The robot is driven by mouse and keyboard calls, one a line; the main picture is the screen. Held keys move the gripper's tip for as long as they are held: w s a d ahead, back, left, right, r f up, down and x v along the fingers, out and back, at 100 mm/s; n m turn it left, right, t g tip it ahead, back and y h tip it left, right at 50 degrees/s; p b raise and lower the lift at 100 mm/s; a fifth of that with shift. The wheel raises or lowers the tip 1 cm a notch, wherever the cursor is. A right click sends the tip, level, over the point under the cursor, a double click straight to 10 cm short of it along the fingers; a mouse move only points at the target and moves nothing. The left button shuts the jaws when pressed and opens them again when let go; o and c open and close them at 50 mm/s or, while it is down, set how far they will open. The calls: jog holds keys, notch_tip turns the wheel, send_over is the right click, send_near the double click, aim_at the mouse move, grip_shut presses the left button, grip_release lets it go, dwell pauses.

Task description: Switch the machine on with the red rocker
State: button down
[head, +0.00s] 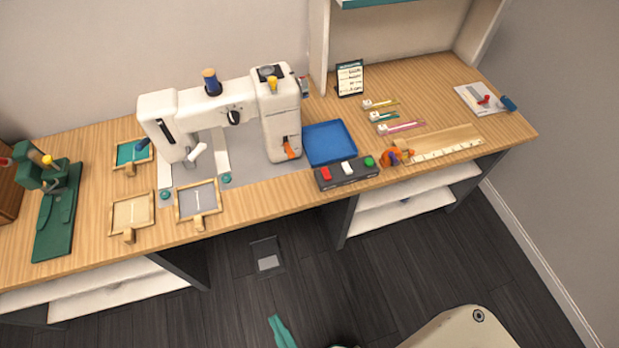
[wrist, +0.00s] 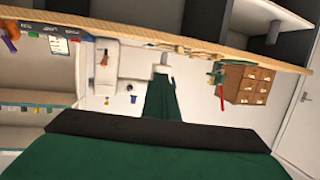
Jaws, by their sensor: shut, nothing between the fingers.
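The white sewing machine (head: 228,108) stands on the wooden table. A dark switch box (head: 345,182) sits at the table's front edge, right of the machine, in front of a blue tray (head: 330,143). Its red rocker (head: 326,173) is at the left end, with a white control (head: 347,168) and a green button (head: 370,162) beside it. My teal gripper (head: 276,319) shows at the bottom of the head view, over the floor, well short of the table. In the wrist view my gripper (wrist: 161,72) is shut and empty. The rocker cannot be made out there.
Framed hoops (head: 199,201) lie left along the front edge. A foot pedal (head: 266,255) is on the dark floor. Open shelves (head: 400,206) are below the table.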

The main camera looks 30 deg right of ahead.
jog(key=shift+a, duration=0.25)
jog(key=w+d+f+m+g+h, duration=0.2)
jog(key=w+d, duration=0.6)
jog(key=w, duration=0.1)
jog(key=w+d+f+m+g+h, duration=0.1)
jog(key=w+d+f+g, duration=0.15)
jog(key=w+d, duration=0.6)
jog(key=w+d+r+g+y, duration=0.1)
jog(key=w+d+r+g, duration=0.1)
jog(key=d+r, duration=1.1)
jog(key=shift+w+d, duration=0.65)
jog(key=shift+d, duration=0.05)
jog(key=shift+f+n, duration=0.1)
jog(key=shift+n, duration=0.2)
